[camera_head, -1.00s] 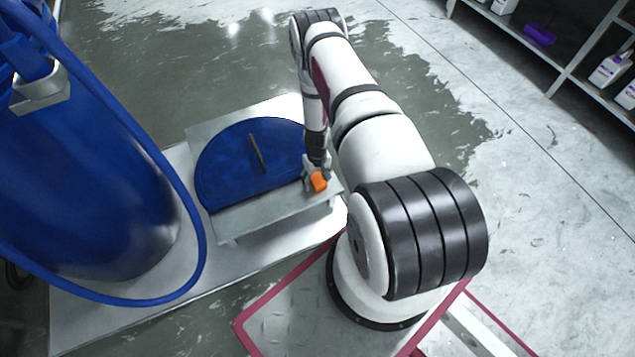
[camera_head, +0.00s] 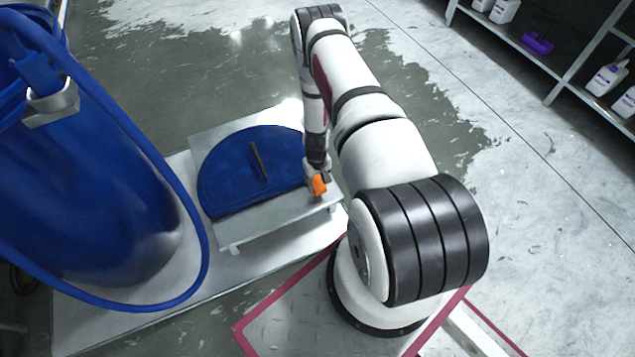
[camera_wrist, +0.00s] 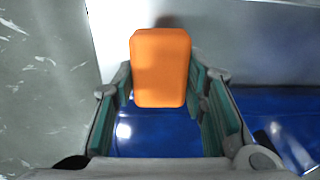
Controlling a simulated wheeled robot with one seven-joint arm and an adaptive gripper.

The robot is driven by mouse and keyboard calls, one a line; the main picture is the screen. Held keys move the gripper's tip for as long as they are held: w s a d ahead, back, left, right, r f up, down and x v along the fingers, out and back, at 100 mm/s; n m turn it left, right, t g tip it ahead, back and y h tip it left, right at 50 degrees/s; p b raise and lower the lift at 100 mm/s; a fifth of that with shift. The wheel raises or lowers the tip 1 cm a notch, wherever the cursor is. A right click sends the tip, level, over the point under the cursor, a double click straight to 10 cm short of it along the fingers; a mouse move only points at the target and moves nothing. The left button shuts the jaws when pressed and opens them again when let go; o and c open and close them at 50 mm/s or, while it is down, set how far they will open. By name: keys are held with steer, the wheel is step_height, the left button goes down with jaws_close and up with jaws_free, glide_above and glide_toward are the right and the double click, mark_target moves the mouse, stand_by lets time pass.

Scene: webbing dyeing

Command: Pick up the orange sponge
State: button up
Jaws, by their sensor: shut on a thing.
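The orange sponge (camera_head: 319,185) is a small rounded block at the right end of the metal stand. In the wrist view the sponge (camera_wrist: 160,67) is between my fingers. My gripper (camera_head: 317,174) is shut on it, with a green-lined finger on each side (camera_wrist: 163,88). In the head view the gripper's fingers are small and partly hidden by the arm. I cannot tell whether the sponge touches the stand below it.
The metal stand (camera_head: 270,222) carries a blue half-round piece (camera_head: 225,180) with a dark handle (camera_head: 259,160). A large blue tank (camera_head: 90,200) with a hose stands at left. Shelves with white bottles (camera_head: 606,78) are at upper right.

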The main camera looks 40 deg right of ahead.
steer(key=s+a+r+p, duration=0.1)
steer(key=s+a+p, duration=0.3)
steer(key=s+a, duration=0.5)
steer(key=a, duration=0.3)
steer(key=shift+s, duration=0.35)
steer(key=shift+c, duration=0.4)
